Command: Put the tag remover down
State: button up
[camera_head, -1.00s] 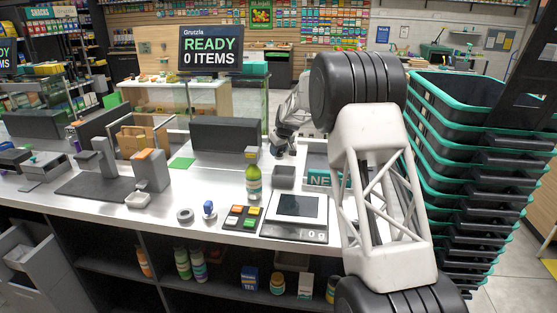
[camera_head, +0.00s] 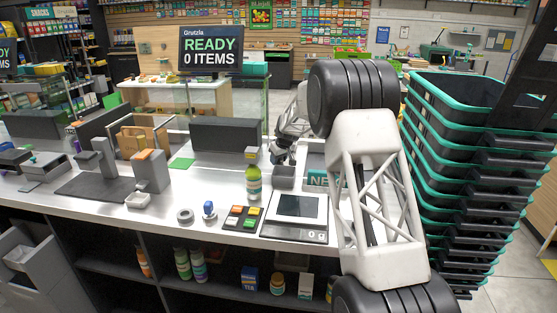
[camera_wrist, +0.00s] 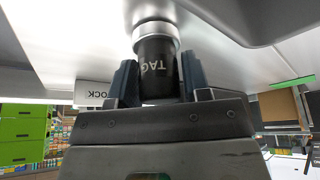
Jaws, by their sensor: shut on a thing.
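The tag remover (camera_wrist: 156,68) is a dark cylinder lettered TAG with a silver collar, seen in the wrist view. My gripper (camera_wrist: 154,82) is shut on it, with one finger on each side of the dark body. The collar end points away from the gripper toward a white surface; I cannot tell whether they touch. In the head view my gripper (camera_head: 281,155) is low over the back of the counter, just behind a dark grey open block (camera_head: 284,177). The tag remover is too small and dark to make out clearly there.
A green-labelled bottle (camera_head: 253,184) stands just left of the grey block. A scale (camera_head: 297,212) and a colored keypad (camera_head: 242,217) are in front. Stacked baskets (camera_head: 465,150) rise at the right. The white counter (camera_head: 180,203) has bare room farther left.

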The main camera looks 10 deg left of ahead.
jog(key=o, duration=0.9)
jog(key=shift+f, duration=0.1)
jog(key=shift+r, duration=0.2)
jog(key=shift+v, duration=5.95)
